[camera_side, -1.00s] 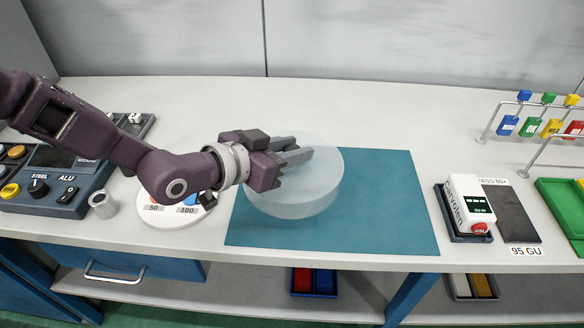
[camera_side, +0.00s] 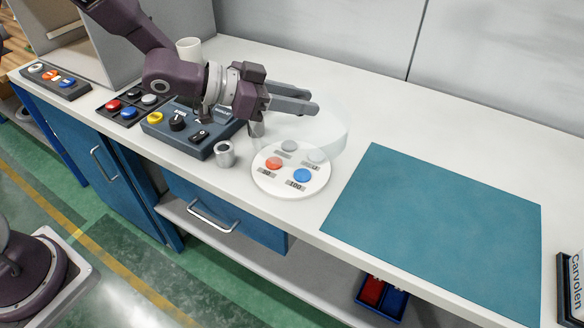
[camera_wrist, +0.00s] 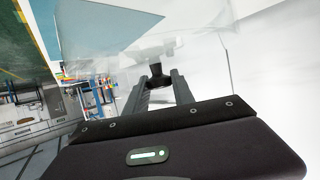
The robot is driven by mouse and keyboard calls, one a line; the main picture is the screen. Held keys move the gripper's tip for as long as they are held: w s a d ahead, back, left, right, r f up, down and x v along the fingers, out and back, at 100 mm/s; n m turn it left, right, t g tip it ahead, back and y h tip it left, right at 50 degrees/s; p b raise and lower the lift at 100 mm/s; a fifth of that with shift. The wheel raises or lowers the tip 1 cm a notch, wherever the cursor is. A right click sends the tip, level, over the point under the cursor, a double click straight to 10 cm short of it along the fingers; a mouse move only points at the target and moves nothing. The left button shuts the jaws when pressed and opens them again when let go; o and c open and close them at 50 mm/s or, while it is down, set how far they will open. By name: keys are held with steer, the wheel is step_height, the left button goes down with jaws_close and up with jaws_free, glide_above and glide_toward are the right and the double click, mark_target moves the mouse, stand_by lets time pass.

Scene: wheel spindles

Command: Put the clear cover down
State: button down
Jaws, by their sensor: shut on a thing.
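The clear cover (camera_side: 335,140) is a faint, see-through round shell. In the side view it hangs under my gripper (camera_side: 312,101), overlapping the back right of a round white plate (camera_side: 262,184) with coloured round pieces. I cannot tell how high it is above the bench. In the wrist view my gripper (camera_wrist: 162,80) is shut on the cover's dark knob (camera_wrist: 160,71), and the clear cover (camera_wrist: 205,55) spreads around it. The cover's far edges are hard to make out.
A teal mat (camera_side: 440,220) lies bare to the right of the plate. A small metal cup (camera_side: 225,154) and a button panel (camera_side: 185,135) stand to the left. A white mug (camera_side: 189,49) is behind. White bench behind the mat is clear.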

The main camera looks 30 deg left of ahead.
steer(key=f, duration=0.3)
steer(key=a+f, duration=0.1)
steer(key=f, duration=0.2)
steer(key=s+f, duration=0.1)
steer(key=f, duration=0.3)
steer(key=shift+a, duration=0.15)
steer(key=shift+f, duration=0.2)
steer(key=c, duration=1.1)
jaws_free()
